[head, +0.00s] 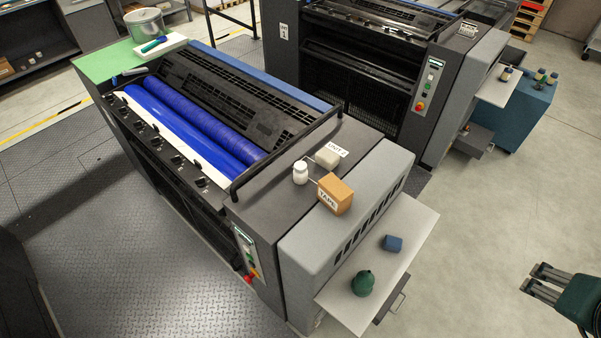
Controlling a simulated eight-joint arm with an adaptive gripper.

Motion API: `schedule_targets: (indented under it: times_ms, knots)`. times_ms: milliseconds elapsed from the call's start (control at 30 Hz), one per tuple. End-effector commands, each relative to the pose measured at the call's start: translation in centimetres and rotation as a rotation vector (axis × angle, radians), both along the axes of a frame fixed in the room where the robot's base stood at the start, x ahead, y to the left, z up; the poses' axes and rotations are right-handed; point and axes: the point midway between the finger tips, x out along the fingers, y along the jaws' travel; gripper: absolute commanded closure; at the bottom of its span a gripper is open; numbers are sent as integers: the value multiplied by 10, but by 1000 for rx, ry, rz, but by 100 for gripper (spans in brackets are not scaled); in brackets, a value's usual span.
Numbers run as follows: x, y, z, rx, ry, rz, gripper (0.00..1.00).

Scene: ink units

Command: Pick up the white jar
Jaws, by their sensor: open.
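The white jar (300,173) stands upright on the dark top of the near printing unit, close to its right end. It sits just left of a brown box labelled TAPE (335,194) and in front of a small off-white block (327,157). My gripper (540,281) is at the far right, over the floor, with its two dark fingers apart and pointing left. It is empty and well away from the jar. Nothing hides the jar in this view.
A black rail (290,150) borders the blue rollers (190,120) left of the jar. Open floor (470,220) lies between my gripper and the unit.

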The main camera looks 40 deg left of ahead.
Motion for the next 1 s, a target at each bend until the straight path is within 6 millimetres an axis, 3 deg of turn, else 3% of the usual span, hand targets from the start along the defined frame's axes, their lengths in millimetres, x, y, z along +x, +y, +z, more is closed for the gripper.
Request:
schedule_targets:
  times_ms: [367, 1000]
  knots:
    - [33, 42, 15, 113, 64, -82, 53]
    - [97, 159, 26, 307, 232, -306, 53]
